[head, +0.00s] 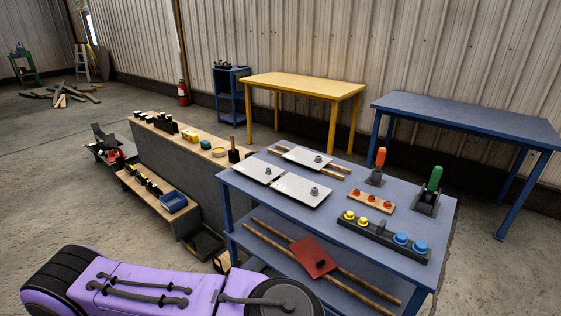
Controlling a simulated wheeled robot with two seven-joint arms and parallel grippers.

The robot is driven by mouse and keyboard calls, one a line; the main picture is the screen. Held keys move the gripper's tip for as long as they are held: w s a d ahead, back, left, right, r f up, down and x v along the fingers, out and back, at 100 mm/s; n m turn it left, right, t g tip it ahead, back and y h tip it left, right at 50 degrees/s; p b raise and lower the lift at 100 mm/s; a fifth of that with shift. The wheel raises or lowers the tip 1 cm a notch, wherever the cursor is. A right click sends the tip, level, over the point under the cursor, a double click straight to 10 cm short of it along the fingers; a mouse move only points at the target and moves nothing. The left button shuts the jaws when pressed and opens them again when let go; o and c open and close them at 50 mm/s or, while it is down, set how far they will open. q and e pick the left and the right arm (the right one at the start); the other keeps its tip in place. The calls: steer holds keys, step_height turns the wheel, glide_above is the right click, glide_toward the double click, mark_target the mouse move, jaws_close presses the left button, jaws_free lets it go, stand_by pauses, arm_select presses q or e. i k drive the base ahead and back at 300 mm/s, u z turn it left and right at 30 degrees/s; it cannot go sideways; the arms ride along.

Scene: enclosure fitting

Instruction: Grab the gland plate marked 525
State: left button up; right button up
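Three pale flat plates with dark-ringed knobs lie on the blue table (232,184): a back plate (300,154), a left plate (254,168) and a front right plate (296,185). The back plate lies across wooden strips. A red plate (309,250) with a dark knob rests tilted in the picture across two wooden rails on the table's lower shelf. No number is readable on any plate, so I cannot tell which is marked 525. Neither of my grippers shows in the head view.
The table's right side holds an orange-handled lever (380,158), a green-handled lever (435,179), a strip of red buttons (371,201) and a dark bar with yellow and blue buttons (378,236). A cluttered bench (192,165) stands left; yellow (305,84) and blue (470,117) tables stand behind, bare.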

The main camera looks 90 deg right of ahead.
mark_target(310, 193)
steer(key=z, duration=0.6)
steer(key=k, duration=0.8)
steer(key=z, duration=0.7)
steer(key=i, duration=0.8)
steer(key=z, duration=0.8)
steer(key=i, duration=0.5)
steer(key=z, duration=0.55)
